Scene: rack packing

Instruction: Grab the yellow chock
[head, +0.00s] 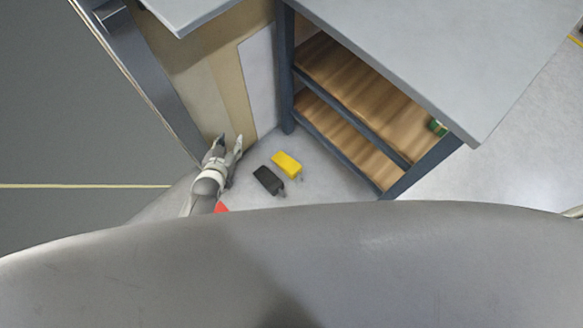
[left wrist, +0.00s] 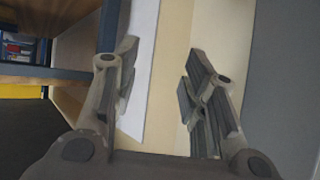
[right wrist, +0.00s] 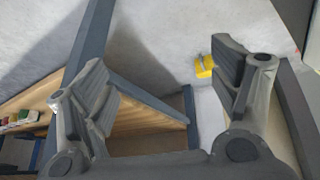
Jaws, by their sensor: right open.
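The yellow chock (head: 288,164) lies on the grey floor beside a black chock (head: 268,180), in front of the shelf unit. My left gripper (head: 229,150) is open and empty, to the left of both chocks and apart from them. In the left wrist view, the yellow chock (left wrist: 20,91) and the black chock (left wrist: 30,125) appear at the left edge, outside the fingers. My right gripper (right wrist: 165,95) is open and empty. The yellow chock (right wrist: 203,67) shows beyond its right finger, which partly hides it. The right gripper does not show in the head view.
A blue-framed shelf unit with wooden shelves (head: 350,80) and a grey top (head: 440,50) stands behind and right of the chocks. A tan and white panel (head: 240,80) stands behind the left gripper. A small red patch (head: 221,207) shows near my body. Open floor lies right.

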